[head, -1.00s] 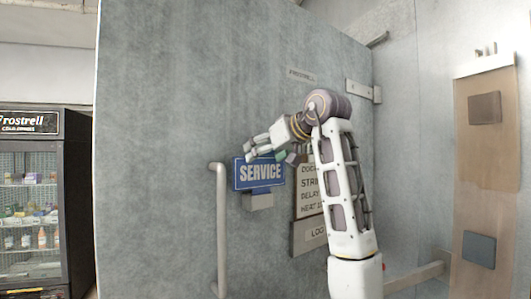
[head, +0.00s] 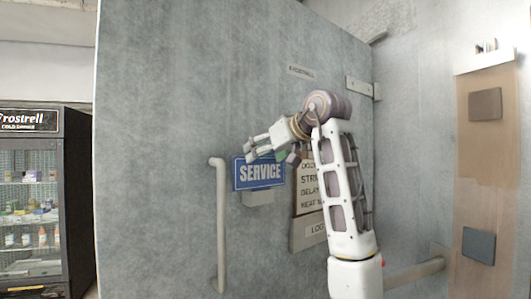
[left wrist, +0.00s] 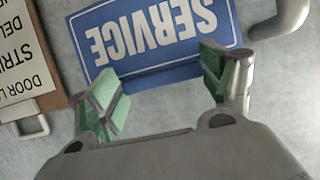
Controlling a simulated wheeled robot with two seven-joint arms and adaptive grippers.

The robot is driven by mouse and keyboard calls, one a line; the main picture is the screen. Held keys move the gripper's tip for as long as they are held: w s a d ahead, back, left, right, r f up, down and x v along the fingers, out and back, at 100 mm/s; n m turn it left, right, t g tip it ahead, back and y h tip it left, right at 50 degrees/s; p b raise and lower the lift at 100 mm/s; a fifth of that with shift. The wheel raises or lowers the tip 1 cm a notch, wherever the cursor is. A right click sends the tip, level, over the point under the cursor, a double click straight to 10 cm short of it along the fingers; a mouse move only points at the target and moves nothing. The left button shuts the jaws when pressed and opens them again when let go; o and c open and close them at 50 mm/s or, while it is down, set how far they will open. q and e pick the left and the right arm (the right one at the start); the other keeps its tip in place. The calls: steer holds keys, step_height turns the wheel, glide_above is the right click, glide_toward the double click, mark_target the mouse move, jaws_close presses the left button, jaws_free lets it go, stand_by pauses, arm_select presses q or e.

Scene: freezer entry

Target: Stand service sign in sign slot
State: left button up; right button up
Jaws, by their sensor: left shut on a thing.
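The blue service sign (head: 258,173) with white lettering stands upright against the grey door, just above and partly in front of a small grey sign slot (head: 258,198). I cannot tell whether its lower edge is inside the slot. My left gripper (head: 252,151) is at the sign's upper edge and shut on it. In the left wrist view the sign (left wrist: 158,35) appears upside down, and the green-padded fingers of the left gripper (left wrist: 163,88) stand at its top edge. The slot is hidden in that view. My right gripper is not in view.
A vertical door handle (head: 221,225) is close to the sign's left. A placard (head: 309,185) with a log panel (head: 316,231) is to its right, partly behind my arm. A brown panel (head: 487,150) is at right.

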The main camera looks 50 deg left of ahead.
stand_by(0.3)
arm_select(q)
steer(key=o, duration=0.9)
steer(key=shift+v, duration=6.05)
